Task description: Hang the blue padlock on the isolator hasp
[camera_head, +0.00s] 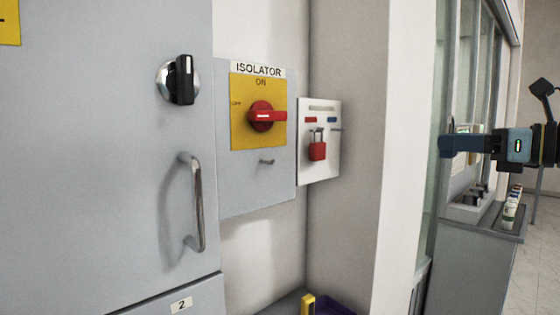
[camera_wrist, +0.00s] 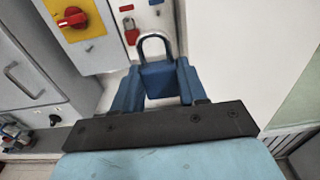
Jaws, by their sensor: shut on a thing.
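The blue padlock (camera_wrist: 159,80) is between the two blue fingers of my gripper (camera_wrist: 157,84) in the wrist view. Its grey shackle stands up beyond the fingertips. In the head view my gripper (camera_head: 455,146) is at the right, pointing left, and the padlock body is hard to tell from the blue fingers. The isolator hasp (camera_head: 267,161) is a small metal loop on the grey panel, below the red rotary switch (camera_head: 265,116), whose handle points right under "ON". My gripper is well to the right of the hasp, apart from it.
A white board (camera_head: 333,160) right of the isolator carries a hanging red padlock (camera_head: 317,151); an empty peg shows beside it. A wall corner (camera_head: 365,130) stands between board and gripper in the head view. A cabinet door handle (camera_head: 197,205) sticks out at left.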

